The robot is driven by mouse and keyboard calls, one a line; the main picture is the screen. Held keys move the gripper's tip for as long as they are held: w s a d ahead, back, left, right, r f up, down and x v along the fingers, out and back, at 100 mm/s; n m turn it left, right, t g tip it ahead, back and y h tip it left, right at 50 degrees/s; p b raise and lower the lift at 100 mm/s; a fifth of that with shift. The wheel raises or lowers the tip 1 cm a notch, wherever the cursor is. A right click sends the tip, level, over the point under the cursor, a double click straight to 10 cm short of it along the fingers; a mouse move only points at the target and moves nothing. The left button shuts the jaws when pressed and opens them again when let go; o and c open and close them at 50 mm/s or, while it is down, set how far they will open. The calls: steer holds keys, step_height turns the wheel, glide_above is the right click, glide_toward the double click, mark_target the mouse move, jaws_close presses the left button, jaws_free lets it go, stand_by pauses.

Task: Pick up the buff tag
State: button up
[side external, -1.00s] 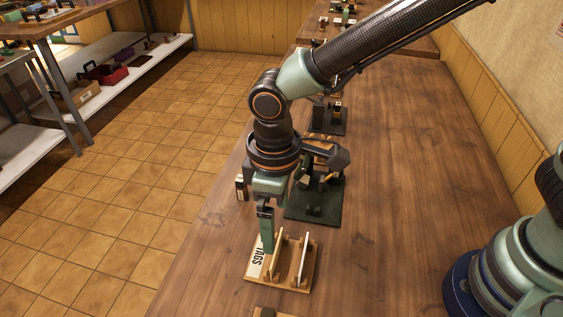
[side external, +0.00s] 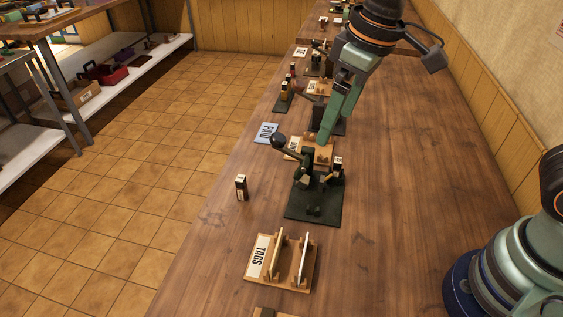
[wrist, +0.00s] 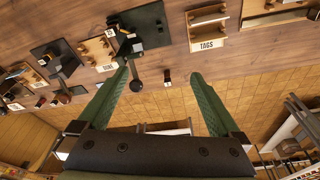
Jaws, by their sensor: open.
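The wooden rack labelled TAGS (side external: 287,286) stands on the bench at the lower middle of the side view and holds two upright, thin tags. The left one looks buff (side external: 277,251), the right one paler, nearly white (side external: 304,255). The rack also shows at the top of the wrist view (wrist: 206,32), where tag colours are hard to tell. My gripper (side external: 324,138) is open and empty, above the bench and well behind the rack. Its two green fingers are spread apart in the wrist view (wrist: 161,72).
A dark press (side external: 312,203) with a ball-ended lever stands between my gripper and the rack. A small dark block (side external: 241,188) stands left of it. A blue PAD mat (side external: 266,133) and wooden racks lie farther back. The bench right of the press is clear.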

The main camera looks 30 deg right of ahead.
steer(key=s+d+m+t, duration=0.1)
steer(key=d, duration=0.3)
steer(key=s+d+m+t, duration=0.1)
steer(key=d+m, duration=0.1)
steer(key=d, duration=0.3)
steer(key=s+d+m+t+h, duration=0.1)
steer(key=d, duration=0.4)
steer(key=shift+r+m, duration=0.4)
steer(key=shift+c, duration=0.9)
steer(key=shift+s+d, duration=0.1)
steer(key=shift+d, duration=0.15)
steer(key=c, duration=0.8)
